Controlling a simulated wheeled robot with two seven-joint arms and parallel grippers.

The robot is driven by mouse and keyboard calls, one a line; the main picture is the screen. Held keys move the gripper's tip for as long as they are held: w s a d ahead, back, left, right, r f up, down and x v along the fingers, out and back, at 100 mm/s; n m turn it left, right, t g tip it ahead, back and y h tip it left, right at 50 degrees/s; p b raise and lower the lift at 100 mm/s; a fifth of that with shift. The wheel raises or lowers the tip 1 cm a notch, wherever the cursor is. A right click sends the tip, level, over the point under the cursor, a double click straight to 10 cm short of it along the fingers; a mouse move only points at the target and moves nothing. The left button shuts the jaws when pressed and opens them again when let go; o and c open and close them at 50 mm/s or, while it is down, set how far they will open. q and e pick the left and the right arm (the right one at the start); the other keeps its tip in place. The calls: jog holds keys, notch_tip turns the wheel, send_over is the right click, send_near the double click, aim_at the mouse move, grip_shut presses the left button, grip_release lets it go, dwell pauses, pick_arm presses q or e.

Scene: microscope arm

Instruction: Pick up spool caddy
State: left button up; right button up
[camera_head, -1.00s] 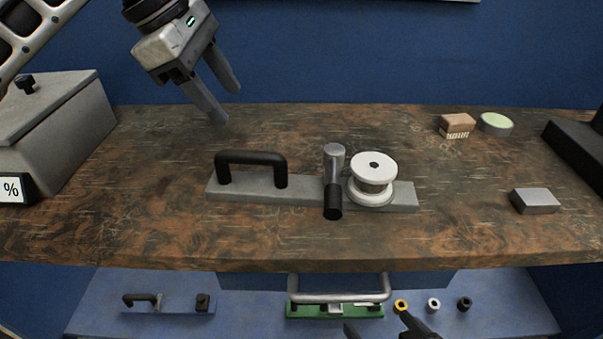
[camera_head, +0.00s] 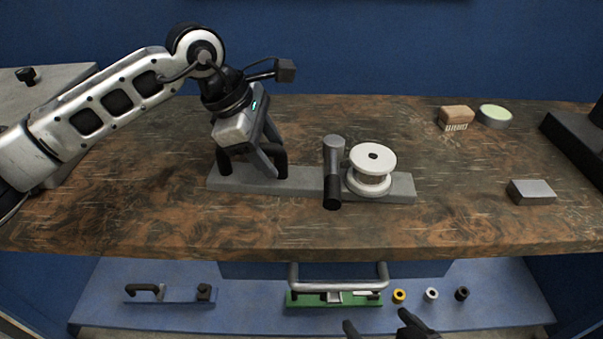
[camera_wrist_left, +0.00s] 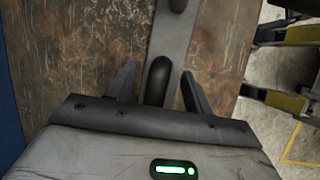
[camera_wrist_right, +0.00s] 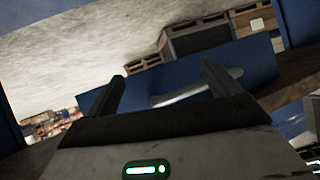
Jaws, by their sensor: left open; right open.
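The spool caddy is a grey flat plate (camera_head: 310,183) on the wooden bench. It has a black arched handle (camera_head: 281,160) at its left end, a grey post with a black lower grip (camera_head: 333,170), and a white spool (camera_head: 372,168) at its right. My left gripper (camera_head: 272,165) is open at the handle and hides part of it. In the left wrist view, the black handle (camera_wrist_left: 157,80) lies between the two open fingers (camera_wrist_left: 158,82), with gaps visible. My right gripper (camera_head: 378,322) is open and empty, low in front of the bench; its fingers (camera_wrist_right: 162,72) also show in the right wrist view.
A brush (camera_head: 456,117), a round green-topped tin (camera_head: 495,115) and a grey block (camera_head: 531,192) sit on the right of the bench. Below, a blue shelf (camera_head: 250,318) holds a green tray (camera_head: 310,299) and several small parts. A metal bar handle (camera_head: 338,281) protrudes at the bench front.

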pick_arm(q)
jog(key=shift+d+f, duration=0.1)
jog(key=shift+f, duration=0.05)
grip_shut()
jog(key=shift+s+f, duration=0.1)
jog(key=shift+f, duration=0.15)
dwell(0.9)
jog(key=shift+r, duration=0.15)
